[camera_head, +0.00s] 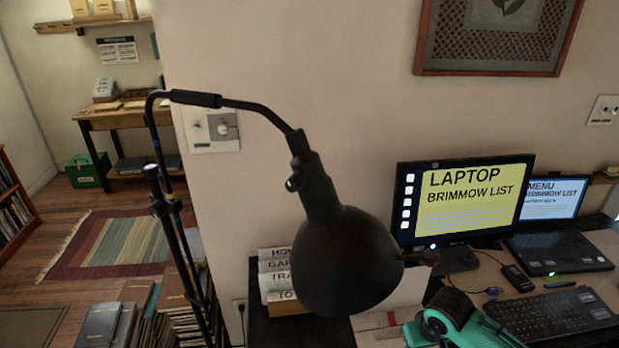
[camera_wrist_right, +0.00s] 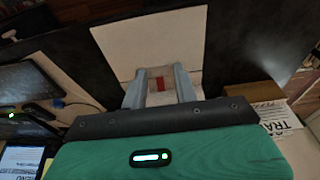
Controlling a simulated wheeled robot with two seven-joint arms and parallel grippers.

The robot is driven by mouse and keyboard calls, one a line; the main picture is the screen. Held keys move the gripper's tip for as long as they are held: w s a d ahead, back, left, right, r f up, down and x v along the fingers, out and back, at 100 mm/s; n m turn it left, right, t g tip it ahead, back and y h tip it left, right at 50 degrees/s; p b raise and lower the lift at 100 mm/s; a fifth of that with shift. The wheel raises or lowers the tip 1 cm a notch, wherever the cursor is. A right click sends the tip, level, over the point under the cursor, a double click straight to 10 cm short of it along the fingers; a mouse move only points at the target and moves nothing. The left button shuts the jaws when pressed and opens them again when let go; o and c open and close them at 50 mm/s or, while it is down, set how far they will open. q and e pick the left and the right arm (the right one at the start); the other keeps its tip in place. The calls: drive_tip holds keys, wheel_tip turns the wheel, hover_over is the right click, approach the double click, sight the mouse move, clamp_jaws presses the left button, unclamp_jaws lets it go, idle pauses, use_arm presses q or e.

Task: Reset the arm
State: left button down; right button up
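My right gripper (camera_wrist_right: 159,82) shows in the right wrist view with its two grey fingers apart. Between and beyond the fingers lies a flat white item (camera_wrist_right: 120,45) with a small red mark. I cannot tell whether the fingers touch it. In the head view, the teal part of my right arm shows at the bottom right, beside the desk's keyboard; its fingers cannot be made out there. My left gripper is not in view.
A black desk lamp (camera_head: 345,262) fills the middle of the head view, close to my right arm. A monitor (camera_head: 464,200), a laptop (camera_head: 557,250) and a keyboard (camera_head: 552,314) stand at the right. Stacked books (camera_head: 183,305) stand lower left. Open floor shows by the striped rug (camera_head: 125,243).

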drive_tip(key=s+a+f+n+y, duration=0.2)
drive_tip(key=s+a, duration=0.6)
drive_tip(key=s, duration=0.3)
drive_tip(key=s+d+r+m+t+h, duration=0.15)
drive_tip(key=s+d, duration=0.45)
drive_tip(key=s, duration=0.6)
wheel_tip(320, 180, down, 29)
drive_tip(key=g, duration=0.2)
drive_tip(key=s+d+f, duration=0.2)
drive_tip(key=s+f, duration=1.7)
drive_tip(key=f, duration=0.2)
drive_tip(key=shift+s+d+g+h, duration=0.15)
drive_tip(key=shift+d+g+h, duration=0.25)
drive_tip(key=shift+g+h, duration=0.05)
